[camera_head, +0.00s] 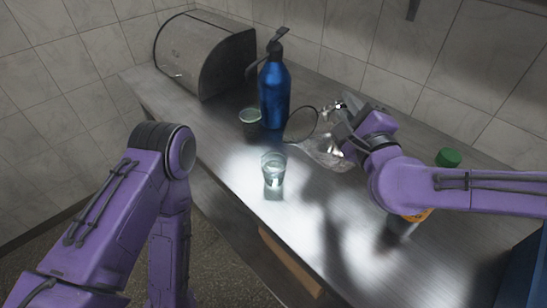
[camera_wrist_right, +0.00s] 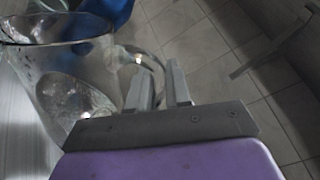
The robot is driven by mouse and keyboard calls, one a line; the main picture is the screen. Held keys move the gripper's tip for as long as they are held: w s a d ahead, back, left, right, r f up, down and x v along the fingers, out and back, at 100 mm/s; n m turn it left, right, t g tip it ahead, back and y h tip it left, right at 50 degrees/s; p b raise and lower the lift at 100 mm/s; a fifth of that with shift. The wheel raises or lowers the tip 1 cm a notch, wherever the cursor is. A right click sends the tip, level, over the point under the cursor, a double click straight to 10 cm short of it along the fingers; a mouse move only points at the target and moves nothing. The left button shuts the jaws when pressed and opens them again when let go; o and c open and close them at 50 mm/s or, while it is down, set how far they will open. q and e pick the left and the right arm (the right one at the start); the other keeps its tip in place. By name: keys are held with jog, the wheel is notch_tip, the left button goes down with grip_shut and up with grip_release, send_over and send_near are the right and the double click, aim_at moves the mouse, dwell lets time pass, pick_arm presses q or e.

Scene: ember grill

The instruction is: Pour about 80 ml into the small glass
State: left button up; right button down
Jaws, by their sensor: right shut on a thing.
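A small clear glass (camera_head: 273,170) stands upright on the metal counter in the head view, with clear liquid in it. My right gripper (camera_head: 345,125) is shut on the handle of a clear glass pitcher (camera_head: 325,152), behind and to the right of the small glass. The pitcher looks tilted, its dark rim towards the left; I see no stream from it. In the right wrist view the pitcher (camera_wrist_right: 45,75) fills the left side, and the gripper fingers (camera_wrist_right: 160,88) are at its handle. Only my left arm shows; its gripper is out of view.
A blue siphon bottle (camera_head: 274,90) stands behind the pitcher, beside a second, darker glass (camera_head: 250,117). A rounded metal box (camera_head: 205,52) is at the back left. A green-capped bottle (camera_head: 448,157) is partly hidden by my right arm.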

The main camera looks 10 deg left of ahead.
jog(key=shift+d+r, duration=0.1)
jog(key=shift+r, duration=0.05)
dwell(0.5)
jog(key=shift+w+d+m, duration=0.2)
jog(key=shift+m, duration=0.3)
jog(key=shift+w+d+m+b, duration=0.2)
jog(key=shift+d+m+b, duration=0.2)
jog(key=shift+m, duration=0.9)
jog(key=r+p, duration=0.1)
jog(key=r, duration=0.1)
jog(key=d+r+p, duration=0.1)
jog(key=r+p, duration=0.1)
jog(key=w+r+p, duration=0.1)
jog(key=r+p, duration=0.1)
jog(key=shift+d, duration=0.35)
jog(key=d+m, duration=0.1)
jog(key=m, duration=0.1)
jog(key=w+d+r+m, duration=0.1)
jog(key=m, duration=0.1)
jog(key=w+d+r+m, duration=0.1)
jog(key=d+m, duration=0.1)
jog(key=shift+w+d, duration=0.1)
jog(key=shift+w, duration=0.05)
